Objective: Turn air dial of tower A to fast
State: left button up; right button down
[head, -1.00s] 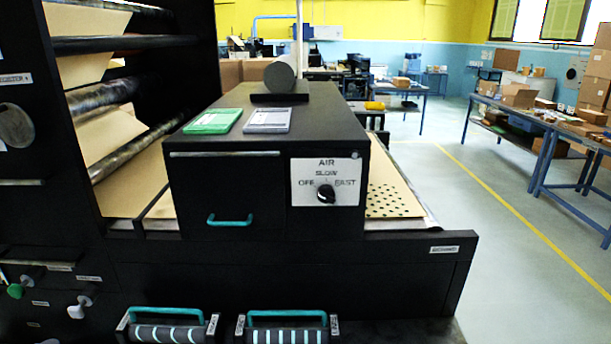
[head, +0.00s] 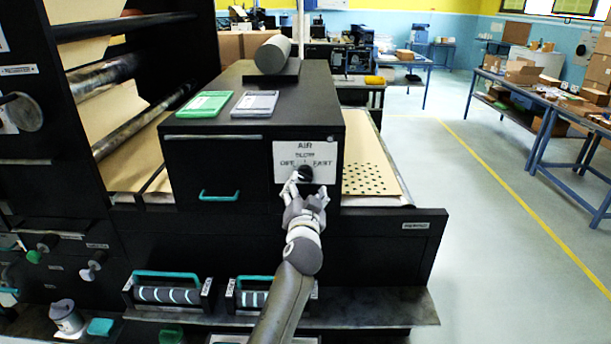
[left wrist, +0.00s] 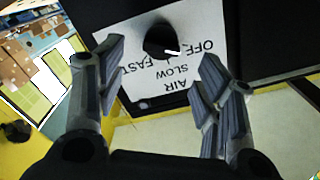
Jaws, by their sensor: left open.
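The black air dial (head: 305,173) sits on a white plate (head: 318,150) marked AIR, OFF, SLOW and FAST, on the front of a black cabinet. In the left wrist view the dial (left wrist: 158,40) shows upside down with a white pointer mark, seemingly turned to the OFF side; its exact setting is hard to tell. My left gripper (head: 308,190) is in front of and slightly below the dial. Its fingers (left wrist: 158,85) are open, apart on either side of the dial in the wrist view, with nothing between them. My right gripper is not in view.
A drawer with a teal handle (head: 219,196) is left of the plate. A green tray (head: 205,104), a grey tray (head: 255,104) and a grey roll (head: 272,54) are on the cabinet top. Teal-handled rollers (head: 168,291) lie on the lower ledge. Floor at right is clear.

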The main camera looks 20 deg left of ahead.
aim_at(305, 178)
pick_arm(q)
jog(key=x, duration=0.5)
jog(key=shift+w+a, duration=0.1)
jog(key=shift+w, duration=0.1)
jog(key=shift+w+a, duration=0.15)
jog(key=shift+w, duration=0.45)
jog(key=shift+f, duration=0.1)
jog(key=c, duration=1)
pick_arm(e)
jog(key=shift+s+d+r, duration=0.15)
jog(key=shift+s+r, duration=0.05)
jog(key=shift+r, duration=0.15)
